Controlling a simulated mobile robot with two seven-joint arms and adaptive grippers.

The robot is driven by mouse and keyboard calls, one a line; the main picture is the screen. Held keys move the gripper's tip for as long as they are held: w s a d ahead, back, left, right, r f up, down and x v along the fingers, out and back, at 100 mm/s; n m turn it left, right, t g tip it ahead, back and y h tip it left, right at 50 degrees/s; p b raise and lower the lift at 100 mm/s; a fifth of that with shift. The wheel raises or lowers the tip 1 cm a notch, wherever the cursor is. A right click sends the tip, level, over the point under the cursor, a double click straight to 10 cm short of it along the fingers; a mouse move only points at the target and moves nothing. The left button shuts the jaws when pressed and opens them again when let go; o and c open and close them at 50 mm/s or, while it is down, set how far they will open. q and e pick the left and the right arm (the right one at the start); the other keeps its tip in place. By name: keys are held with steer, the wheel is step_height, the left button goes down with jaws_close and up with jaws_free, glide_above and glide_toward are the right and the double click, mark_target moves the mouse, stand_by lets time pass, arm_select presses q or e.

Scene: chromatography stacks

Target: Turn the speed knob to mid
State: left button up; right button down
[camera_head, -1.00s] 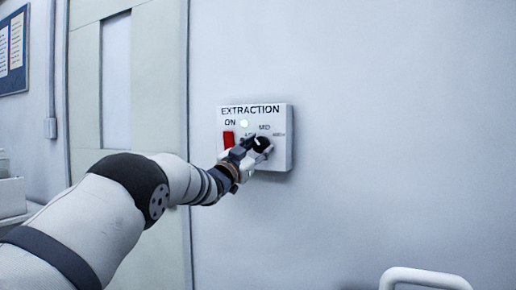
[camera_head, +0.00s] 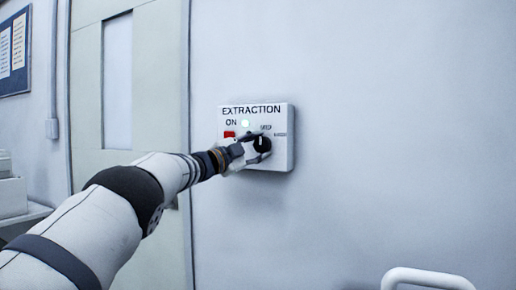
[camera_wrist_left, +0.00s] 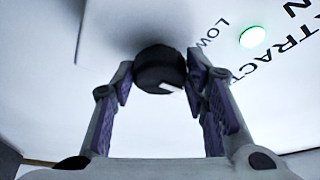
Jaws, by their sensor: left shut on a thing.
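The speed knob (camera_head: 263,144) is a round black dial with a white mark, low on the white EXTRACTION box (camera_head: 283,162) on the wall. It also shows in the left wrist view (camera_wrist_left: 158,67), with its white mark at the lower right and the word LOW beside it. My left gripper (camera_head: 252,144) is at the knob, and the wrist view shows its two fingers (camera_wrist_left: 160,82) on either side, shut on it. The gripper hides part of the dial and its labels in the head view, so I cannot tell the exact setting. My right gripper is not in view.
A pale door (camera_head: 150,70) stands at the left. A white rail (camera_head: 428,276) shows at the bottom right. The wall right of the box is bare.

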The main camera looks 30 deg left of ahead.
arm_select(q)
steer(key=shift+f, duration=0.1)
stand_by(0.4)
steer(key=o, duration=1.1)
steer(key=shift+o, duration=0.2)
steer(key=shift+s, duration=0.1)
steer(key=v, duration=1.1)
steer(key=shift+s+a, duration=0.2)
steer(key=shift+s, duration=0.2)
